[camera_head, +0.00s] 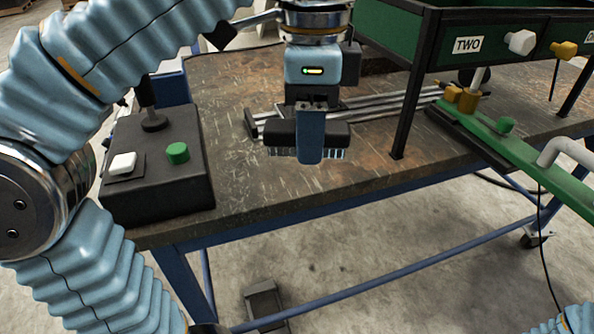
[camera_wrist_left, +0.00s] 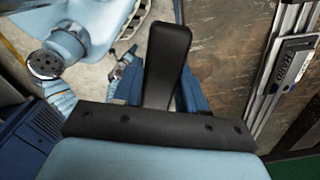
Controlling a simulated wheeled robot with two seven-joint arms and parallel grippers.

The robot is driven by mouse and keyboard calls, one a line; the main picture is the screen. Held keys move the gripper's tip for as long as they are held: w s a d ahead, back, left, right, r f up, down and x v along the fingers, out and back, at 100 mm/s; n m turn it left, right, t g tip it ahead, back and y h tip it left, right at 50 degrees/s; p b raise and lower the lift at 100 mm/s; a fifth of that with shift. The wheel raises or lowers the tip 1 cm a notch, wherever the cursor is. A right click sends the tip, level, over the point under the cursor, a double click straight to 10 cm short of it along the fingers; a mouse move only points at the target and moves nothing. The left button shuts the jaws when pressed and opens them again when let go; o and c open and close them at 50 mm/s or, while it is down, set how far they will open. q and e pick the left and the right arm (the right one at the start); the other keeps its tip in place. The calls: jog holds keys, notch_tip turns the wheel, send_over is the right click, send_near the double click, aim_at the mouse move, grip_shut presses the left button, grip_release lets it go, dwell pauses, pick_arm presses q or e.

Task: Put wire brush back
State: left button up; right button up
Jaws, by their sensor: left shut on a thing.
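The wire brush (camera_head: 335,134) has a dark body and a row of pale bristles along its lower side. My left gripper (camera_head: 311,150) points down and is shut on the brush, one blue finger in front of its middle. The brush is near the table's front edge in the head view; I cannot tell whether it touches the top. In the left wrist view the long black brush (camera_wrist_left: 166,60) sticks out between the blue fingers of my left gripper (camera_wrist_left: 158,92). My right gripper is out of view.
Metal rails (camera_head: 385,105) lie on the worn table (camera_head: 245,175) behind the brush. A dark control box (camera_head: 160,185) with a green button stands at left. A green rack (camera_head: 390,25) marked TWO and a green bar (camera_head: 560,180) are at right.

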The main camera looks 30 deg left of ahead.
pick_arm(q)
jog(key=shift+a+f+b, duration=0.1)
jog(key=shift+f+b, duration=0.2)
jog(key=shift+f, duration=0.15)
jog(key=w+a+f, duration=0.2)
jog(key=w, duration=0.1)
jog(key=w+a+f+b, duration=0.1)
jog(key=w+a+f, duration=0.1)
jog(key=w, duration=0.1)
jog(key=w+a+f, duration=0.2)
jog(key=w, duration=0.1)
jog(key=shift+f+b, duration=0.3)
jog(key=shift+b, duration=0.05)
jog(key=shift+w+a+f, duration=0.15)
jog(key=shift+w+f, duration=0.3)
jog(key=shift+f, duration=0.05)
jog(key=f, duration=0.2)
jog(key=w+f+b, duration=0.1)
jog(key=f, duration=0.1)
jog(key=shift+w+a, duration=0.1)
jog(key=shift+a, duration=0.3)
jog(key=shift+f, duration=0.3)
jog(key=shift+f, duration=0.1)
jog(key=o, duration=1)
